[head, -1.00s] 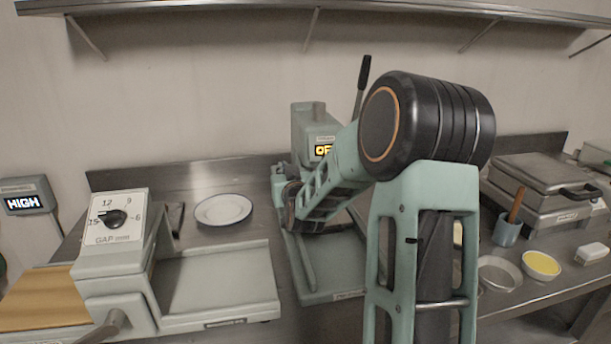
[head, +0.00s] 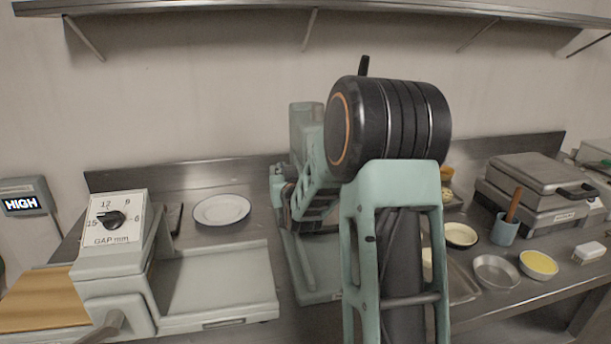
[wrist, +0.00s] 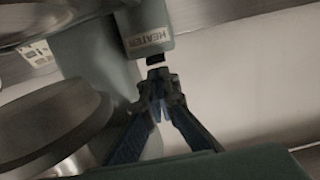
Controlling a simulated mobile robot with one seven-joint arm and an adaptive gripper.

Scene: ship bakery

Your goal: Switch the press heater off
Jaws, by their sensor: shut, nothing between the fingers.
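The press (head: 305,118) is pale green and stands behind my arm in the head view; my arm covers its display and much of its front. In the wrist view its housing (wrist: 140,15) carries a white label reading HEATER (wrist: 150,39). A small black switch (wrist: 155,59) sticks out just below that label. My gripper (wrist: 160,74) is shut and empty, its fingertips right by the switch; I cannot tell whether they touch it. A round metal plate (wrist: 50,125) of the press is at the left of the wrist view. The gripper is hidden in the head view.
A machine with a gap dial (head: 110,219) stands at left, beside a white plate (head: 222,209). A wall box (head: 22,203) reads HIGH. At right are a waffle-iron-like appliance (head: 535,175), a blue cup (head: 505,229) and several bowls. A shelf (head: 300,8) runs above.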

